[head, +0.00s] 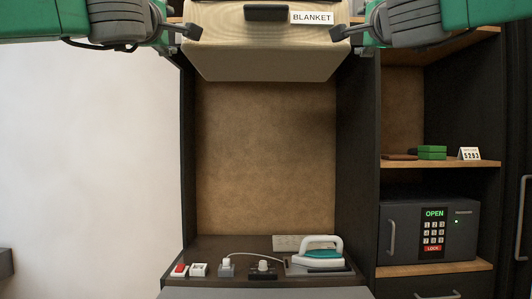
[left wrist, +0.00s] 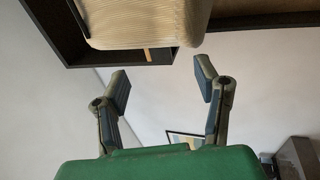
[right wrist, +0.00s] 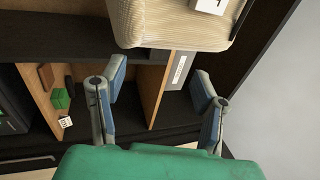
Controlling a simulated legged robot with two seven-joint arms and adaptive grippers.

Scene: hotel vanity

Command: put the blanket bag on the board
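The blanket bag (head: 266,42), beige and ribbed with a dark handle and a white BLANKET label, is at the top middle of the head view, high in the dark cabinet bay. My left gripper (head: 190,31) is at its left side and my right gripper (head: 339,33) at its right side. Both wrist views show fingers spread with nothing between them; the bag shows beyond the fingertips in the left wrist view (left wrist: 140,22) and the right wrist view (right wrist: 170,22). Contact with its sides is unclear. A grey surface (head: 265,293) shows at the bottom edge; I cannot tell whether it is the board.
Below the bag, the bay is open down to a dark counter (head: 215,250) holding an iron (head: 318,254), a red switch (head: 180,269) and plugs. To the right, shelves hold a green box (head: 432,152), a number card (head: 470,154) and a safe (head: 430,230) reading OPEN.

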